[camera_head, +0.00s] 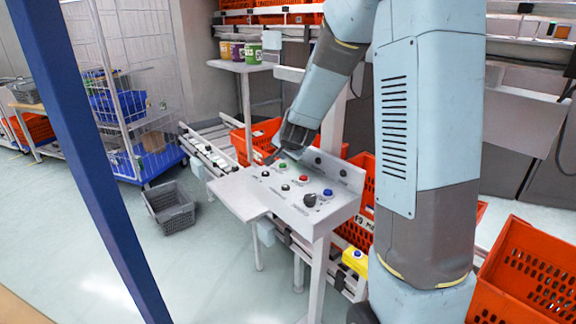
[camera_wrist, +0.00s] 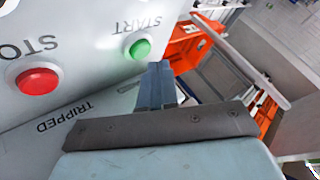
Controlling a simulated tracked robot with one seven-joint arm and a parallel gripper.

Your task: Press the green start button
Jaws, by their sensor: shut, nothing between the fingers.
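The green start button (camera_head: 283,166) sits on the sloped grey control panel (camera_head: 325,207). In the wrist view the green button (camera_wrist: 140,49) is beside the printed word START. My gripper (camera_head: 270,159) is shut and empty, at the back left of the panel, close to the green button. In the wrist view the closed fingertips (camera_wrist: 161,68) appear just below and right of the button, not over its face. I cannot tell how far they are from the panel surface. A red button (camera_wrist: 38,81) labelled STOP is further left.
The panel also carries a blue button (camera_head: 327,193), a black knob (camera_head: 310,199) and small black buttons. Orange totes (camera_head: 530,270) stand right and behind. A grey basket (camera_head: 170,207) lies on the floor at left. A blue post (camera_head: 90,150) crosses the left foreground.

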